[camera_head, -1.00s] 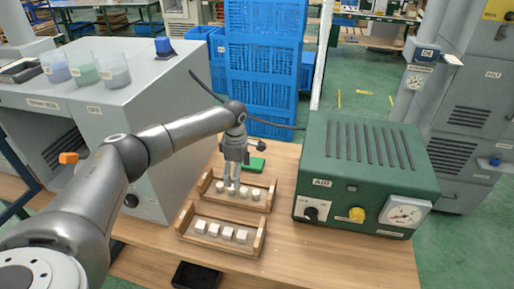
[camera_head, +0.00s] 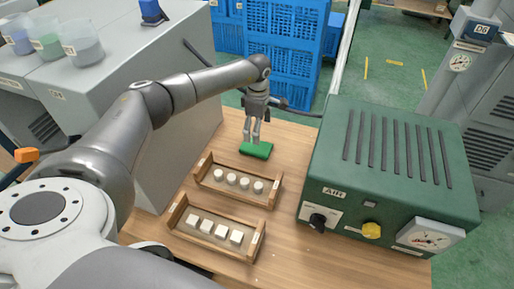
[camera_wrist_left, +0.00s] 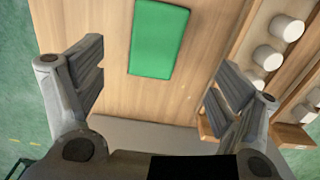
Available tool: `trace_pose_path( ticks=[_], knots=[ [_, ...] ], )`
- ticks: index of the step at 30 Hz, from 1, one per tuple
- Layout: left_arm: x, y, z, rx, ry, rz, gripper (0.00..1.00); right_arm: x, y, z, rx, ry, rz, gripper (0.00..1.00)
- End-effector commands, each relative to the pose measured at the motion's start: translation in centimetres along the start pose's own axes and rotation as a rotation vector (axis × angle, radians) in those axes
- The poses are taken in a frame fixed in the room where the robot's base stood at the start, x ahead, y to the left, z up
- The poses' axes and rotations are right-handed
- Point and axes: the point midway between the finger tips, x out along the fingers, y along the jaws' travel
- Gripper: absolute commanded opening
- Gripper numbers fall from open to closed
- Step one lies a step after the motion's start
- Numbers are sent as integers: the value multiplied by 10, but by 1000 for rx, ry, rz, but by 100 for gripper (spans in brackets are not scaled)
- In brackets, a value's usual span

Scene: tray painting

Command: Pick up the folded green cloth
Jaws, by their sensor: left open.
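The folded green cloth (camera_head: 257,150) lies flat on the wooden table, just behind the rear wooden tray. In the left wrist view the cloth (camera_wrist_left: 158,40) is a green rectangle at the upper middle, ahead of the fingers and apart from them. My left gripper (camera_head: 255,141) points down above the cloth in the head view; its fingertips overlap the cloth there. In the wrist view my left gripper (camera_wrist_left: 162,82) is open, with nothing between its fingers. My right gripper is not in view.
The rear wooden tray (camera_head: 225,191) holds several round white pieces, and the front tray (camera_head: 210,246) holds several white cubes. A green AIR unit (camera_head: 385,170) stands to the right. A grey cabinet (camera_head: 160,90) stands to the left. Blue crates (camera_head: 280,60) are behind the table.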

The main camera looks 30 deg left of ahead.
Motion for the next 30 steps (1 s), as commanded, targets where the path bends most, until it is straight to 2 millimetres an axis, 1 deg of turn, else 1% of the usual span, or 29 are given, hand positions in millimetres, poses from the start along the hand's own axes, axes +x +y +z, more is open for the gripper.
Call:
trace_pose_path(
  ticks=[1, 4, 6, 11, 14, 22, 25, 30],
  knots=[
    [14, 0, 0, 0, 0, -1, 88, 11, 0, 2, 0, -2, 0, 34],
    [29, 0, 0, 1, 0, 0, 88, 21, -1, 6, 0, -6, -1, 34],
    [37, 0, 0, 0, 0, 0, 88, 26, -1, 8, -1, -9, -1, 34],
    [43, 1, -1, 0, 0, 1, 88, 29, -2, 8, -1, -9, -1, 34],
    [50, 2, -2, 0, 0, 0, 88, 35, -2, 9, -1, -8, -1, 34],
    [86, 4, -8, 0, -1, 0, 88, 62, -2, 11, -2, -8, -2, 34],
    [92, 5, -8, 0, -1, 0, 88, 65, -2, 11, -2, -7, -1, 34],
    [91, 5, -8, 0, -1, 1, 88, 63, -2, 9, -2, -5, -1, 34]
  ],
)
